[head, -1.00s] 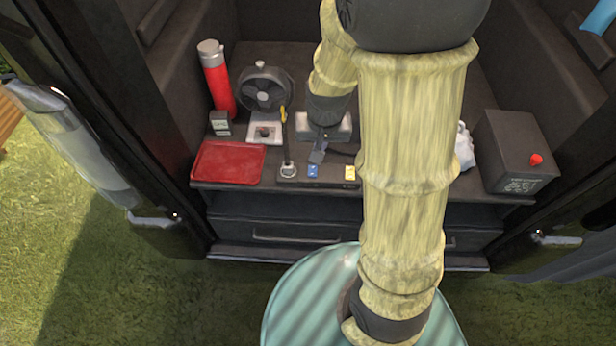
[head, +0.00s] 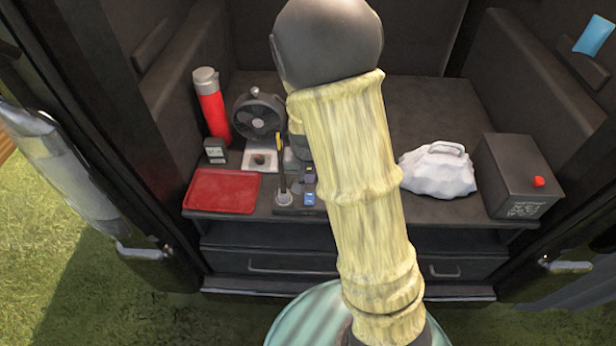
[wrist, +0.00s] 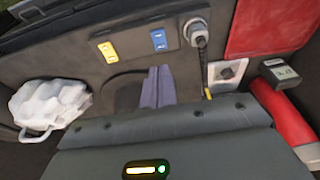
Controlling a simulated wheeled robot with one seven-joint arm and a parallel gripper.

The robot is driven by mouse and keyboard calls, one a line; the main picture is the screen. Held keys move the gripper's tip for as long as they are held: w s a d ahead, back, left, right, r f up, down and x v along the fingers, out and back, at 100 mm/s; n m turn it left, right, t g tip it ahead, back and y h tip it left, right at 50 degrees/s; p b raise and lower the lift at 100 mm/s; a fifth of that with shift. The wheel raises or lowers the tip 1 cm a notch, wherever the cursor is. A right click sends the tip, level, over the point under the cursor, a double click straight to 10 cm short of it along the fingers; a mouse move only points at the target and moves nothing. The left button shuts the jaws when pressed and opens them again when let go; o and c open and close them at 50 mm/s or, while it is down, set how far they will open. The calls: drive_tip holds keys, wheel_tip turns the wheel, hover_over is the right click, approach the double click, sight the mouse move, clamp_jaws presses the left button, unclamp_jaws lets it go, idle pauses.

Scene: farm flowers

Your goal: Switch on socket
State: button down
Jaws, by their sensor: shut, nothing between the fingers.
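The dark socket strip (head: 284,210) lies along the front edge of the shelf. It carries a blue socket piece (head: 309,199) and a grey round plug (head: 284,198) with a dark cable. In the wrist view the strip also shows a yellow piece (wrist: 108,52), the blue piece (wrist: 158,40) and the plug (wrist: 197,34); my arm hides the yellow piece in the head view. My gripper (wrist: 157,74) shows in the wrist view with its grey-blue fingers together and empty.
A red tray (head: 222,191) lies left of the strip. Behind are a red flask (head: 212,108), a fan (head: 259,116), a small meter (head: 215,150) and a white knob block (head: 261,160). A white bag (head: 438,171) and dark box (head: 519,172) stand right.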

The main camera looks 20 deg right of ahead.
sight(309, 202)
drive_tip(key=x, duration=0.6)
drive_tip(key=s+b+x, duration=0.1)
drive_tip(key=x, duration=0.3)
drive_tip(key=shift+f, duration=0.4)
drive_tip(key=shift+s+f, duration=0.15)
drive_tip(key=shift+f, duration=0.05)
drive_tip(key=shift+a, duration=0.15)
drive_tip(key=shift+a, duration=0.1)
